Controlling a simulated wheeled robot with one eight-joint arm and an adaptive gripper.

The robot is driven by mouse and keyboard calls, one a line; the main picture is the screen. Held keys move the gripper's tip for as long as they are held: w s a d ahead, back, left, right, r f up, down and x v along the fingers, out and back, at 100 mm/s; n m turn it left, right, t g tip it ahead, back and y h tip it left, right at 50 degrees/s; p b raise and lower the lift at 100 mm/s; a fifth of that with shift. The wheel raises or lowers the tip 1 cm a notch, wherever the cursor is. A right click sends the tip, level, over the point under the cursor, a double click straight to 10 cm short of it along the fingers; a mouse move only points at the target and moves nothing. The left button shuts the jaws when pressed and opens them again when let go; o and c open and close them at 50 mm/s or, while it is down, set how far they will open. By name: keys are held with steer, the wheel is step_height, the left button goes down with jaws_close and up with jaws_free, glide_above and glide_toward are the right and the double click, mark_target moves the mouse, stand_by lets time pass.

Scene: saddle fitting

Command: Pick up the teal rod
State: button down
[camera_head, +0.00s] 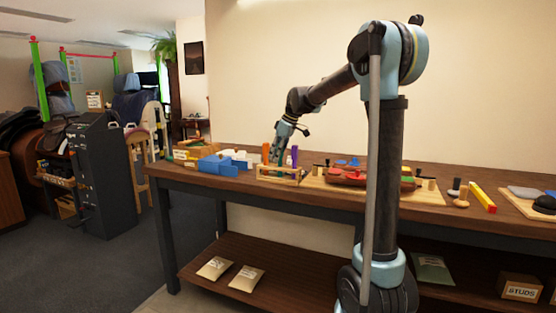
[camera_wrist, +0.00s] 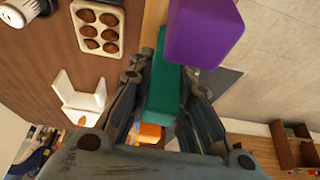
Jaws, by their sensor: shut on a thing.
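The teal rod (camera_wrist: 163,98) stands between the two fingers of my gripper (camera_wrist: 165,82) in the wrist view. My gripper is shut on it. In the head view my gripper (camera_head: 279,150) is at the small wooden rack (camera_head: 278,180), pointing down, and the teal rod is a small sliver below it. Whether the rod's lower end is still inside the rack cannot be told. A purple rod (camera_head: 294,156) stands just right of the gripper and looms large in the wrist view (camera_wrist: 205,32). An orange rod (camera_head: 266,152) stands on the left; its end shows in the wrist view (camera_wrist: 150,132).
Blue bins (camera_head: 220,164) stand left of the rack on the workbench (camera_head: 260,200). A board (camera_head: 435,190) with a red-brown piece (camera_head: 355,178) lies to the right. A muffin-like tray (camera_wrist: 97,30) and a white holder (camera_wrist: 78,98) lie beside the gripper in the wrist view.

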step_height(320, 180, up, 10)
stand_by(0.5)
steer(key=shift+f, duration=0.1)
